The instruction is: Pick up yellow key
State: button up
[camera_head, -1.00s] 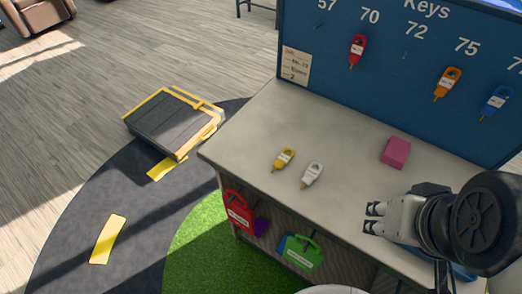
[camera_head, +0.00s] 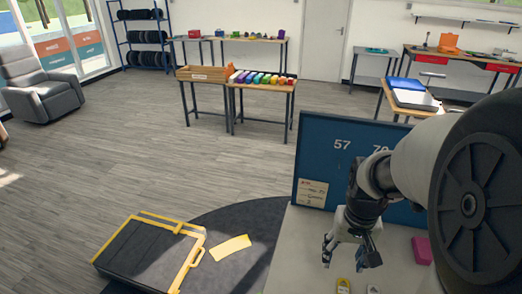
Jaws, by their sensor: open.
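The yellow key (camera_head: 343,285) lies on the grey counter (camera_head: 283,254) at the bottom edge of the view, only partly in frame. A white key (camera_head: 372,289) lies to its right, also cut off by the frame edge. My gripper (camera_head: 347,264) is open and empty, with its fingers pointing down. In the picture it is just above the yellow key, and a gap shows between them. I cannot tell its exact height over the counter.
A blue key board (camera_head: 312,150) stands behind the counter, partly hidden by my arm. A pink block (camera_head: 422,250) lies right of my gripper. A black and yellow case (camera_head: 150,255) is on the floor to the left. Work tables stand farther back.

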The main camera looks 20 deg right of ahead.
jog(key=d+f+m+p, duration=0.1)
jog(key=d+f, duration=0.1)
jog(key=d, duration=0.2)
jog(key=b, duration=0.3)
send_over(343, 293)
jog(key=shift+g, duration=0.3)
jog(key=f, duration=1.1)
jog(key=shift+s+a+f, duration=0.1)
jog(key=shift+s+a, duration=0.15)
jog(key=shift+a, duration=0.15)
jog(key=shift+w+d+f+b, duration=0.15)
jog(key=shift+f+b, duration=0.5)
jog(key=shift+f, duration=0.9)
jog(key=shift+w+d+f+b, duration=0.1)
jog(key=shift+d+f+b, duration=0.15)
jog(key=shift+f+b, duration=0.85)
jog(key=shift+s+f+p, duration=0.1)
jog(key=shift+f+p, duration=0.25)
jog(key=shift+p, duration=0.2)
jog(key=shift+c, duration=0.5)
jog(key=c, duration=0.8)
